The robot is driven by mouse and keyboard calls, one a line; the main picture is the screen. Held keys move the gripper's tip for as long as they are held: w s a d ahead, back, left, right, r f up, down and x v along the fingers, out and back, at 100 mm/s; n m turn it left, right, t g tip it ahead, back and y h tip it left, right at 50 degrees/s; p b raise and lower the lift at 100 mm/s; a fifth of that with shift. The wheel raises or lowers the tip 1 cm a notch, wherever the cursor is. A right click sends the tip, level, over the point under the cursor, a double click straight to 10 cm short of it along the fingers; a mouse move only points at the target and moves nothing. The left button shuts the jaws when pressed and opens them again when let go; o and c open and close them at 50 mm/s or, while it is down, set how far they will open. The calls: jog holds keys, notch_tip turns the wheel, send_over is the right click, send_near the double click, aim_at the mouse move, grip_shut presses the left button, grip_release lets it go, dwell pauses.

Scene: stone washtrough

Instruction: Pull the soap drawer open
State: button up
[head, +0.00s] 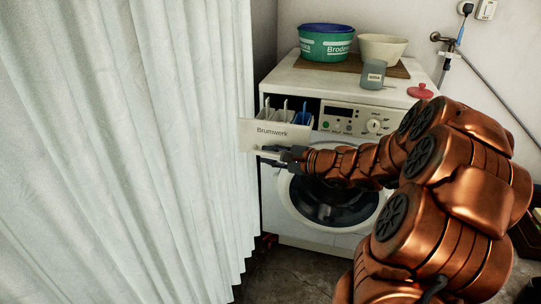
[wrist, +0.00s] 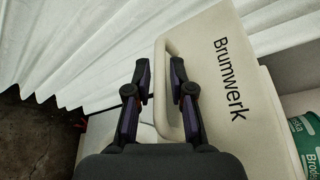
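The soap drawer (head: 275,133) stands pulled out from the upper left of the white washing machine (head: 300,225). Its inner compartments show from above in the head view. Its pale front (wrist: 215,50), marked Brumwerk, fills the right of the wrist view. A loop handle (wrist: 160,100) runs along the front's edge. My gripper (head: 266,155) is at the handle, below the lettering in the head view. In the wrist view my gripper (wrist: 160,78) has its fingers apart, one on each side of the handle bar, with narrow gaps showing.
A white curtain (head: 130,150) hangs close on the left, beside the drawer front. On the machine top are a green tub (head: 325,48), a cream bowl (head: 382,48), a grey bottle (head: 373,75) and a red lidded item (head: 420,91).

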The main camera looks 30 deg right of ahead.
jog(key=v, duration=1.2)
dwell(0.3)
dwell(0.5)
